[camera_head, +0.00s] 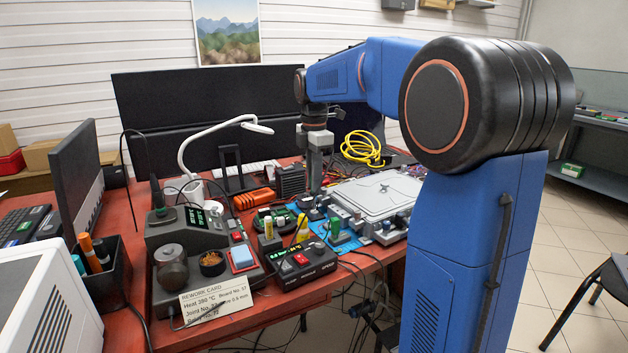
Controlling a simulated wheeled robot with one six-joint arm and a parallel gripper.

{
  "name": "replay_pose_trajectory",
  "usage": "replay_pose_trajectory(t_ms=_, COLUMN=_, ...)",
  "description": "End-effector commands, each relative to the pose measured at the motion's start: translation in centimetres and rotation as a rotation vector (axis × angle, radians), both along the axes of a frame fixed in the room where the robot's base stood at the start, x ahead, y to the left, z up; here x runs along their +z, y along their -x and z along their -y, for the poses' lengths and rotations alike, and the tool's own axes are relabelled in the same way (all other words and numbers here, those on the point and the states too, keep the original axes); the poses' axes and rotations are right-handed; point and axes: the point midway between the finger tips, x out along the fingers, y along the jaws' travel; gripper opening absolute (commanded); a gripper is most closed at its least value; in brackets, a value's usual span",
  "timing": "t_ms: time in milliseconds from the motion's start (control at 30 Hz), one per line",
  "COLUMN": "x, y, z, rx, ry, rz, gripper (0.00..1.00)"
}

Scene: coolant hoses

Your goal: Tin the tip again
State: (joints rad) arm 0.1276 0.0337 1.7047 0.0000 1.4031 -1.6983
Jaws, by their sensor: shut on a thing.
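My gripper (316,184) points down over the back middle of the red bench, just left of a flat grey tray-like unit (378,194). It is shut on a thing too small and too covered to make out. A dark station with green digits (190,222) stands to the left. A dark upright handle with a cable (156,192), perhaps an iron, stands at its left side. In front are a cup of brass-coloured wool (212,262), a pale blue pad (242,257) and a dark round jar-like thing (171,266). No tip can be made out.
A rework card (215,300) leans at the front edge. A black control box (303,263) and small green and yellow items crowd the middle. A white lamp (220,130), monitors (230,95) and a yellow coiled cable (362,148) stand behind. Little bench is bare.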

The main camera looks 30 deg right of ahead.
Motion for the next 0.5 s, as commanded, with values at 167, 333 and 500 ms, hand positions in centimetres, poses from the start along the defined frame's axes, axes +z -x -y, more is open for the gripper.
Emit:
replay_pose_trajectory(t_ms=167, x=-0.10, y=0.01, z=0.00, rx=0.000, ry=0.000, rz=0.000, gripper=0.00)
replay_pose_trajectory(t_ms=333, x=-0.25, y=0.01, z=0.00, rx=0.000, ry=0.000, rz=-0.001, gripper=0.00)
replay_pose_trajectory(t_ms=500, x=-0.39, y=0.01, z=0.00, rx=0.000, ry=0.000, rz=-0.001, gripper=0.00)
